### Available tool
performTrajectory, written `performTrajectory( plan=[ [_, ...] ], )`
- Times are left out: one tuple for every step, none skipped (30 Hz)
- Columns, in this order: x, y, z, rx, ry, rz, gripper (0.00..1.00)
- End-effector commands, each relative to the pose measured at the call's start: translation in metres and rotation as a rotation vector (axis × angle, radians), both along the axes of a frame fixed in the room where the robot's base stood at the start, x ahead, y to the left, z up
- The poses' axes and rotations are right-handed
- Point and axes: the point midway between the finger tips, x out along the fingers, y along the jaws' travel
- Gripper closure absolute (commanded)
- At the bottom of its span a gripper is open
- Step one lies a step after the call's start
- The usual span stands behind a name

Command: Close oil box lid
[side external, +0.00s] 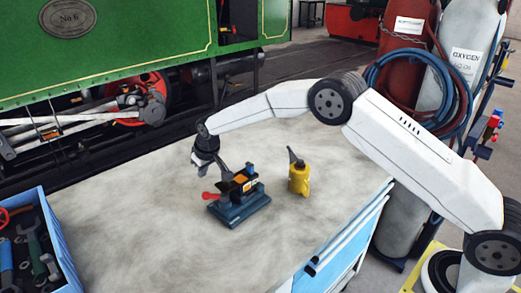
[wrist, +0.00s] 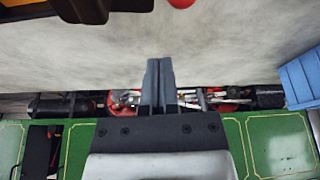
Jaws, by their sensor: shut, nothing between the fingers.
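The oil box (side external: 241,186) is a small dark box with orange on its top, held on a dark blue vise-like base (side external: 238,207) on the workbench. A red knob (side external: 209,196) sticks out at its left, and it also shows at the top edge of the wrist view (wrist: 180,3). I cannot make out the lid's angle clearly. My gripper (side external: 223,168) is just left of and above the box, with its fingers tilted down. In the wrist view its fingers (wrist: 158,62) are together and empty, apart from the dark box edge at top left.
A yellow oil can (side external: 299,177) stands upright right of the box. A blue crate (side external: 52,232) of tools is at the bench's left. The green locomotive (side external: 110,45) stands behind. Gas cylinders (side external: 398,125) stand at right. The bench front is clear.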

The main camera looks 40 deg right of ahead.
Motion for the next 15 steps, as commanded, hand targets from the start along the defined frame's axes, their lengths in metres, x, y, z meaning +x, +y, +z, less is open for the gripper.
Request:
performTrajectory(
  plan=[
    [0.001,0.0,-0.005,0.0,0.001,0.0,1.0],
    [0.002,0.0,-0.008,0.0,0.001,0.0,1.0],
    [0.003,0.0,-0.01,0.0,0.001,0.0,1.0],
    [0.001,0.0,-0.008,0.0,0.0,0.0,1.0],
    [-0.001,0.0,-0.008,0.0,0.0,0.0,1.0],
    [-0.003,-0.001,-0.008,0.0,0.001,0.0,1.0],
    [-0.004,-0.001,-0.008,0.0,0.001,0.0,1.0],
    [-0.006,-0.001,-0.008,0.0,0.001,0.0,1.0],
    [-0.008,-0.001,-0.008,0.0,0.0,0.0,1.0],
    [-0.01,-0.001,-0.008,0.0,0.0,0.0,1.0],
    [-0.012,-0.002,-0.008,0.0,0.002,0.0,1.0],
    [-0.014,-0.002,-0.008,0.0,0.001,0.0,1.0],
    [-0.016,-0.002,-0.008,0.0,0.001,0.0,1.0],
    [-0.018,-0.003,-0.007,0.0,0.0,0.0,1.0],
    [-0.02,-0.003,-0.008,0.0,0.001,0.0,1.0]
  ],
)
